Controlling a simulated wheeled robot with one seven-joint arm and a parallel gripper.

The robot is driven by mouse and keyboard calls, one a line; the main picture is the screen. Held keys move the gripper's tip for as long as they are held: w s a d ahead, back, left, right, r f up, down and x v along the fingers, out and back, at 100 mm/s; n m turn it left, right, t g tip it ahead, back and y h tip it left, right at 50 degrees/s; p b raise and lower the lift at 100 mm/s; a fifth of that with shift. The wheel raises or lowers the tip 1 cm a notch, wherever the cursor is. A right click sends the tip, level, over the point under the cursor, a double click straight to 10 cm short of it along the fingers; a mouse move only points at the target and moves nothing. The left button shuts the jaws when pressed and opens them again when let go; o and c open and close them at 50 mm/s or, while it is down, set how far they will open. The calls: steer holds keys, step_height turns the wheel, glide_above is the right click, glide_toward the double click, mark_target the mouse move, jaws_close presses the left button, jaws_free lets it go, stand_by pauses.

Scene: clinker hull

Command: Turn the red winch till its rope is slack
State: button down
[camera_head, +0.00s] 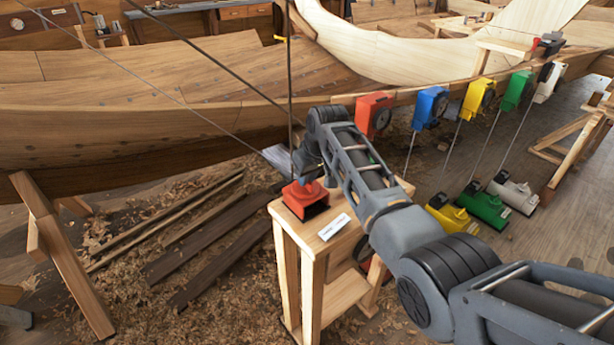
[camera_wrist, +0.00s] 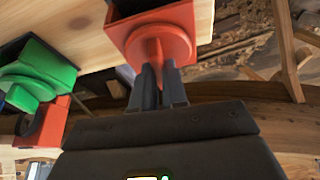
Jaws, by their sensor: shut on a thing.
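A red box (camera_head: 306,204) with a dark open front sits on top of a wooden stand. My gripper (camera_head: 306,174) reaches down onto it from above. In the wrist view, my gripper (camera_wrist: 160,84) is shut on an upright red fin on this red box (camera_wrist: 185,40). A second red box (camera_head: 373,114) with a dark round wheel is on the hull's edge, behind my arm. I cannot tell from the pictures which one is the winch. A dark line runs down from the top towards the stand; its lower end is hidden by my arm, so its slackness is unclear.
A white label (camera_head: 335,226) lies on the stand top (camera_head: 285,216). Blue (camera_head: 430,107), yellow (camera_head: 477,98) and green (camera_head: 516,90) boxes line the hull's edge (camera_head: 225,120). Lines run down to finned blocks (camera_head: 484,207) on the floor. Planks (camera_head: 208,240) and shavings lie left.

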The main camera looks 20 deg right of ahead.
mark_target(319, 187)
steer(key=n+y+b, duration=0.1)
steer(key=n, duration=0.1)
steer(key=n+b, duration=0.1)
steer(key=n, duration=0.2)
steer(key=shift+w+d+f+g+y, duration=0.1)
steer(key=shift+d+f+g+y, duration=0.1)
steer(key=shift+g+y, duration=0.2)
steer(key=n+b, duration=0.3)
steer(key=shift+g+y, duration=0.4)
steer(key=shift+w+r+n+g+b, duration=0.15)
steer(key=shift+n+g+b, duration=0.15)
steer(key=shift+n+b, duration=0.55)
steer(key=shift+n, duration=0.25)
steer(key=c, duration=1.2)
jaws_free()
steer(key=shift+o, duration=0.2)
steer(key=v, duration=0.8)
